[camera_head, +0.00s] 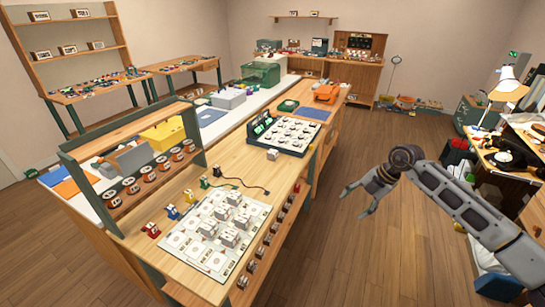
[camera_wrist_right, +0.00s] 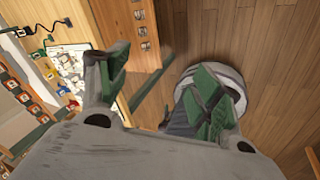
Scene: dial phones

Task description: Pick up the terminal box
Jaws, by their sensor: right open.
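A small pale box (camera_head: 272,154) stands alone on the wooden bench top, in front of the dial tray. Several pale grey box-like blocks (camera_head: 228,238) stand on a printed white mat (camera_head: 196,251) nearer the front. I cannot tell for sure which of these is the terminal box. My right gripper (camera_head: 354,204) is open and empty, over the floor to the right of the bench and apart from it. In the right wrist view its two green-padded fingers (camera_wrist_right: 160,92) are spread, with part of the mat (camera_wrist_right: 72,60) beyond. My left gripper is out of view.
The long bench (camera_head: 180,200) carries a rack of reels (camera_head: 148,177), a black cord (camera_head: 243,184) and a tray of dials (camera_head: 287,134). A desk with a lamp (camera_head: 508,86) stands at the right. The wooden floor (camera_head: 345,250) between is clear.

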